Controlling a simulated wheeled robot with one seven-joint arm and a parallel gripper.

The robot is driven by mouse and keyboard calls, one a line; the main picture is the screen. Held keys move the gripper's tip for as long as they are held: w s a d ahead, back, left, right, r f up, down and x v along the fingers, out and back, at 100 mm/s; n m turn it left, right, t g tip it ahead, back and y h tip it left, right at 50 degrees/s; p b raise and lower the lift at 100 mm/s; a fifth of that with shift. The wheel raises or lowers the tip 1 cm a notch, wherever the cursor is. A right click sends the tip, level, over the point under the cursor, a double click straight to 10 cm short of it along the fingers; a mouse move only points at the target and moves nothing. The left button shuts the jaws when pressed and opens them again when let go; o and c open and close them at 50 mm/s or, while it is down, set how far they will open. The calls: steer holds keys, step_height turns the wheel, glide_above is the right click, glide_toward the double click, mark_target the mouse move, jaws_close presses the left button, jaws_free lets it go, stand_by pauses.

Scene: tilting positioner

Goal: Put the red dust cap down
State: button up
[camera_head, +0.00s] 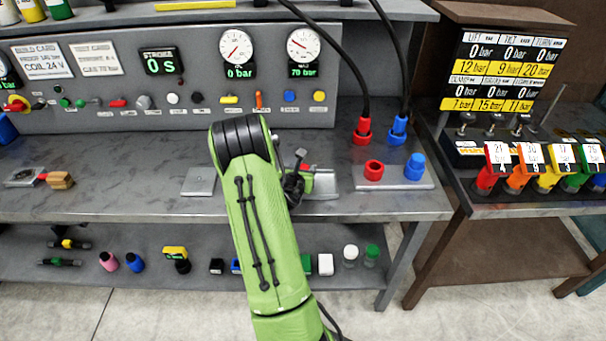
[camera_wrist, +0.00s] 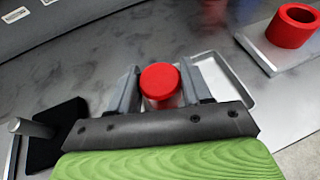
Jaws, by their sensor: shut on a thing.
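The red dust cap (camera_wrist: 160,80) sits between the two grey fingers of my gripper (camera_wrist: 160,74) in the wrist view, with its round top facing the camera. The fingers are shut on its sides. A shallow pale tray (camera_wrist: 240,82) lies on the bench beside and partly behind the right finger; it also shows in the head view (camera_head: 322,184). The cap's lower end is hidden, so I cannot tell its height above the bench.
A flat grey plate (camera_head: 199,181) lies left of my arm. Bare bench (camera_head: 120,200) is further left.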

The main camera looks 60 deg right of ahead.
steer(key=shift+d, duration=0.1)
steer(key=shift+f, duration=0.1)
steer(key=o, duration=1)
steer(key=shift+o, duration=0.2)
